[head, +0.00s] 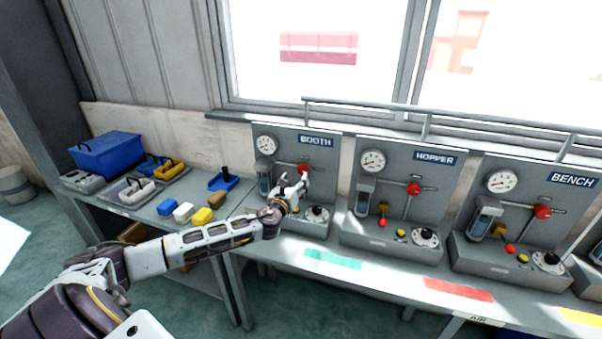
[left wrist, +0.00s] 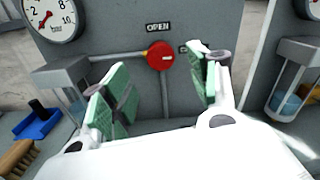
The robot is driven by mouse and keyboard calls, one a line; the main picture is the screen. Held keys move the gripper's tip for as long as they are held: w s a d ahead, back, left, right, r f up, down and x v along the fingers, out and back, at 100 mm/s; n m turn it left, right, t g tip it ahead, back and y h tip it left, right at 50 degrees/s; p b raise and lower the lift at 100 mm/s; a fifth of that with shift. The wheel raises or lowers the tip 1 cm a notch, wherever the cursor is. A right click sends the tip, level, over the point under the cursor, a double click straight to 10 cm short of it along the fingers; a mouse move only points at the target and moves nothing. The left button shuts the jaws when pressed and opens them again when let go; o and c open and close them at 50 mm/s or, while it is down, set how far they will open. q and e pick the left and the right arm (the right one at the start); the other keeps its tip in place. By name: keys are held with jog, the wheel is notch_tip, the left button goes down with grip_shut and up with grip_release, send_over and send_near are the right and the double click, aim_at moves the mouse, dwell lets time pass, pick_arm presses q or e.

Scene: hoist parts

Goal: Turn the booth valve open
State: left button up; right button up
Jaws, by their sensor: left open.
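The booth panel (head: 325,153) stands at the left of a row of panels on the bench, under a BOOTH sign (head: 315,141). Its red valve knob (head: 303,169) is partly hidden by my left gripper (head: 298,184) in the head view. My right gripper is not in view.
The hopper panel (head: 398,165) and bench panel (head: 530,195), with similar red knobs, stand to the right. A blue bin (head: 107,153), a tray, several blocks and a brush (head: 217,199) lie left on the bench. A rail (head: 430,115) runs behind the panels.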

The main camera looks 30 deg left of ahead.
aim_at(302, 171)
pick_arm(q)
jog(key=shift+x, duration=3.45)
jog(key=c, duration=1)
